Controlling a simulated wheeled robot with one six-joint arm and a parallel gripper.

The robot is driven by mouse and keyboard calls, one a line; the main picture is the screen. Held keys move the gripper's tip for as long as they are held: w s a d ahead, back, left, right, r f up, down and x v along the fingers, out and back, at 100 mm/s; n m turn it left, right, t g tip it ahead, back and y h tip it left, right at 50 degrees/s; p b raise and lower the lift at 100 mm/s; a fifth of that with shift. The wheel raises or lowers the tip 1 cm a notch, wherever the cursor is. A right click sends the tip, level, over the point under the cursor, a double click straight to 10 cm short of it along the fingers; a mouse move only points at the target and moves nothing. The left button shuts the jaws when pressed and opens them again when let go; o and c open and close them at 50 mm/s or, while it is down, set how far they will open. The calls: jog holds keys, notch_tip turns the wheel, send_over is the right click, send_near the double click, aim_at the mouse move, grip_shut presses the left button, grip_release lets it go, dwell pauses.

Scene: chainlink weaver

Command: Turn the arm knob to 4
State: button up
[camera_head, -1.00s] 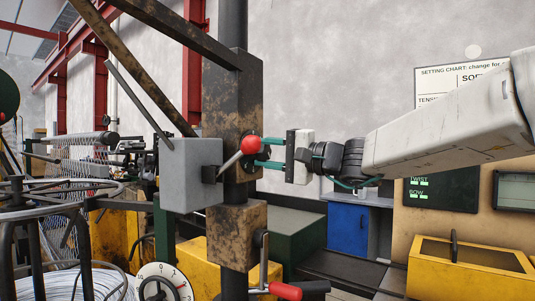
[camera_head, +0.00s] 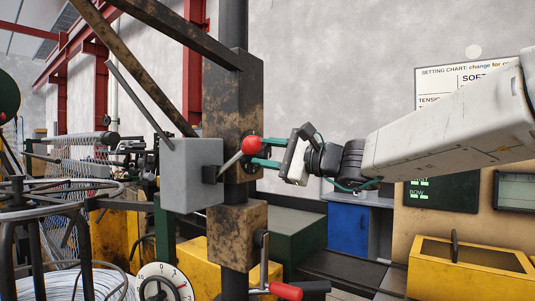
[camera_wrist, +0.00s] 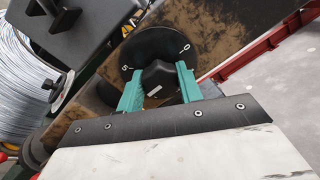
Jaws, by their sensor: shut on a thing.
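The arm knob (camera_wrist: 158,76) is a dark knob in the middle of a black round dial (camera_wrist: 147,48) in the wrist view. The digits 5 and 0 show on the dial; other marks are hidden or unreadable. My gripper (camera_wrist: 157,88) has its two green fingers on either side of the knob, shut on it. In the head view my gripper (camera_head: 262,151) reaches from the right to the rusty block on the post (camera_head: 226,110). There the knob is mostly hidden behind a red ball-ended lever (camera_head: 251,145).
A grey box (camera_head: 190,175) stands left of the lever, close to my fingers. A lower lever with a red grip (camera_head: 286,291) and a white dial (camera_head: 165,283) sit below. A yellow box (camera_head: 470,265) and a setting chart (camera_head: 440,85) are at right.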

dwell(0.3)
jog(key=o, duration=1)
jog(key=shift+c, duration=0.2)
jog(key=v, duration=0.7)
jog(key=shift+s+d, duration=0.25)
jog(key=shift+d, duration=0.1)
